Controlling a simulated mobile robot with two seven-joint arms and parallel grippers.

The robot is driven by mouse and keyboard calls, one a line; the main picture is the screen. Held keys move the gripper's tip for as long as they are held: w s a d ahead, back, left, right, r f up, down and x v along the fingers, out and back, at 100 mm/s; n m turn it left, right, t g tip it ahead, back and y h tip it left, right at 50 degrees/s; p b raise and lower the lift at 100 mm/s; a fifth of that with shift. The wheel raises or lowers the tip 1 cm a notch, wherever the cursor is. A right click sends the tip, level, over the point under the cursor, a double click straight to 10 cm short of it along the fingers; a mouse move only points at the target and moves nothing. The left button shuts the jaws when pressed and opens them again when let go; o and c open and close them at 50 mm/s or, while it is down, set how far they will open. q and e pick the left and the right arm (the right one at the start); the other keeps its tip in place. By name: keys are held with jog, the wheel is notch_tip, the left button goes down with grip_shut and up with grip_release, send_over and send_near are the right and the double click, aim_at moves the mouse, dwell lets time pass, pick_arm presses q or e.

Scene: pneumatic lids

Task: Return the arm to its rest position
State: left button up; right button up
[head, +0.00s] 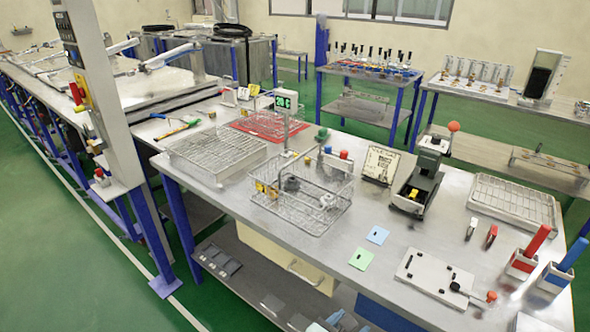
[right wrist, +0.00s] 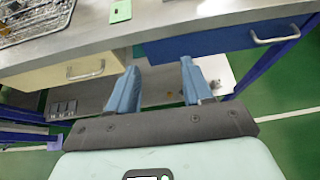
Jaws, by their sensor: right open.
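In the right wrist view my right gripper (right wrist: 158,88) is open, with two blue fingers spread apart and nothing between them. It is in front of the workbench (right wrist: 185,27), whose edge and drawers lie beyond the fingers.
A cream drawer (right wrist: 65,71) and a blue drawer (right wrist: 225,40) with handles are under the bench top. A lower shelf (head: 262,290) holds dark flat parts. Red and blue holders (head: 523,262) stand at the bench's right end. Green floor (head: 70,260) lies open in front.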

jog(key=s+d+f+m+g+y+p, duration=0.1)
jog(key=s+d+f+m+g, duration=0.2)
jog(key=f, duration=0.6)
jog(key=s+f+m+g+y, duration=0.1)
jog(key=s+f+g+y, duration=0.15)
jog(key=f+g, duration=0.4)
jog(key=s+a+f+m+g+y+p, duration=0.35)
jog(key=s+f+m+y, duration=0.35)
jog(key=s+f+m, duration=0.75)
pick_arm(q)
jog(key=w+r+p, duration=0.1)
jog(key=w+r, duration=0.2)
jog(key=r, duration=0.3)
jog(key=shift+w+d+r, duration=0.2)
jog(key=shift+d+r, duration=0.05)
pick_arm(e)
notch_tip(320, 180, down, 6)
jog(key=d+m+t, duration=0.2)
jog(key=d+m, duration=0.1)
jog(key=m, duration=1)
jog(key=shift+r+m+y, duration=0.2)
jog(key=shift+m+y, duration=0.15)
jog(key=shift+y, duration=0.1)
